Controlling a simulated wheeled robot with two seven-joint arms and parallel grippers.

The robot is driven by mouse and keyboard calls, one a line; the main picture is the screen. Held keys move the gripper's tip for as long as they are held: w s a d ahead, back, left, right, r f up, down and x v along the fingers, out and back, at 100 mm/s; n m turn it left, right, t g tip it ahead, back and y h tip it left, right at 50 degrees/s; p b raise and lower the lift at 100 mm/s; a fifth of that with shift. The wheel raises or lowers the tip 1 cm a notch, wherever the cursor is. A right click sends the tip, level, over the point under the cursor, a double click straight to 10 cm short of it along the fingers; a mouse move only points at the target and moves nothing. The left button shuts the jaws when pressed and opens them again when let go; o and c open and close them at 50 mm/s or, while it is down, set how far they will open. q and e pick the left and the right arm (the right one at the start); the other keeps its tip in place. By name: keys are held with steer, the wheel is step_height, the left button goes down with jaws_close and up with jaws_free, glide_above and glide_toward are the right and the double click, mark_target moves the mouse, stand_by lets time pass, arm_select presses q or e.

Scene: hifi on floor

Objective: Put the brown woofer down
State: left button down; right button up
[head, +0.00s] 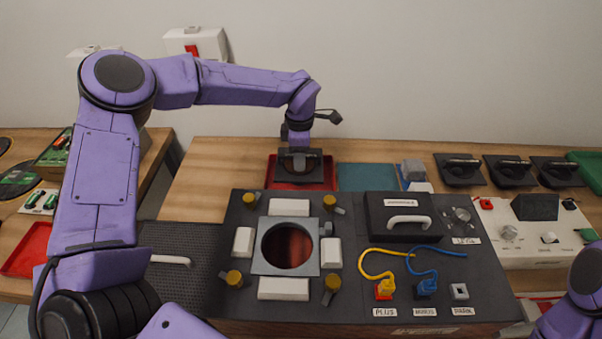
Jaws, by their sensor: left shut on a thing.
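My left gripper (299,149) reaches over the back of the table from the left and points down. It is shut on the brown woofer (316,170), a dark square-framed speaker with a brownish middle. The woofer is at the red tray (272,181) behind the hifi box. I cannot tell whether it touches the tray's floor or hangs just above it. My right gripper is out of view; only a piece of my right arm shows at the lower right.
The hifi box (342,213) has an empty round opening (287,246) with clamps and white blocks around it. A teal mat (366,177) lies right of the red tray. Several dark speakers (509,170) stand at the back right. A white test panel (533,228) is at the right.

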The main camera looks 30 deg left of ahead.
arm_select(q)
step_height(320, 180, down, 5)
steer(key=shift+f+p, duration=0.2)
steer(key=shift+p, duration=0.2)
steer(key=shift+s, duration=0.1)
steer(key=c, duration=0.7)
jaws_free()
steer(key=shift+f, duration=0.1)
step_height(320, 180, up, 12)
steer(key=shift+r+b, duration=0.15)
steer(key=shift+b, duration=0.55)
steer(key=shift+r, duration=0.1)
